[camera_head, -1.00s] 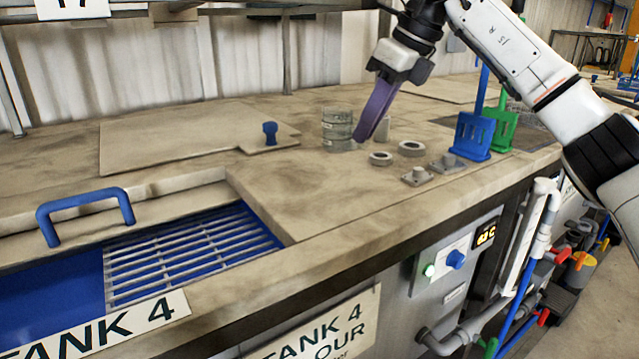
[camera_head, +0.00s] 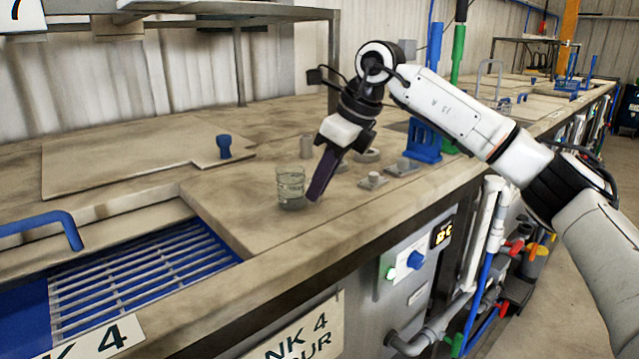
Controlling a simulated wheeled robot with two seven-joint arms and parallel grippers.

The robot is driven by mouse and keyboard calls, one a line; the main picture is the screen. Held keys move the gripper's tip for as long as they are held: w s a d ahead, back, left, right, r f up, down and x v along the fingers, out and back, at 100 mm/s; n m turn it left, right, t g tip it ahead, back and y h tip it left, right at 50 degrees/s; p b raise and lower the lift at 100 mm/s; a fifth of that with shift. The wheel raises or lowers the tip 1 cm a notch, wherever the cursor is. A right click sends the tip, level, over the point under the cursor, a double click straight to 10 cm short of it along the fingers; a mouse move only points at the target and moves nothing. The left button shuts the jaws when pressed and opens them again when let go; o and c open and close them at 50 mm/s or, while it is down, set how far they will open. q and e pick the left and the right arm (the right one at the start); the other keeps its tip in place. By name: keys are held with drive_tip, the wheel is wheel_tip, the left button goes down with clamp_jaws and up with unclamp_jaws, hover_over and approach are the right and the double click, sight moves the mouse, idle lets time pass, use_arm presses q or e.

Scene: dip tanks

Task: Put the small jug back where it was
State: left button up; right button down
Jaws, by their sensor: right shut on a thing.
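The small jug (camera_head: 290,188) is a clear, greyish cup with marked rings on its side. It is upright over the bare worktop, close to the front edge of the raised slab. My right gripper (camera_head: 318,186) comes down at a tilt from the upper right and is shut on the jug at its right side. The dark fingers hide the part they grip. I cannot tell whether the jug's base touches the worktop. My left gripper is not in view.
Grey rings (camera_head: 367,155), a short cylinder (camera_head: 306,146) and square blocks (camera_head: 372,181) stand behind and right of the jug. A blue rack (camera_head: 424,142) is further right. The worktop left of the jug is clear.

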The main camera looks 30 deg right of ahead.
drive_tip(key=c, duration=2.3)
unclamp_jaws()
drive_tip(key=shift+f, duration=0.15)
drive_tip(key=o, duration=0.4)
drive_tip(key=shift+o, duration=0.2)
drive_tip(key=shift+r, duration=0.4)
drive_tip(key=v, duration=1.1)
drive_tip(key=shift+d+r, duration=0.2)
drive_tip(key=shift+r, duration=0.05)
drive_tip(key=shift+s, duration=0.1)
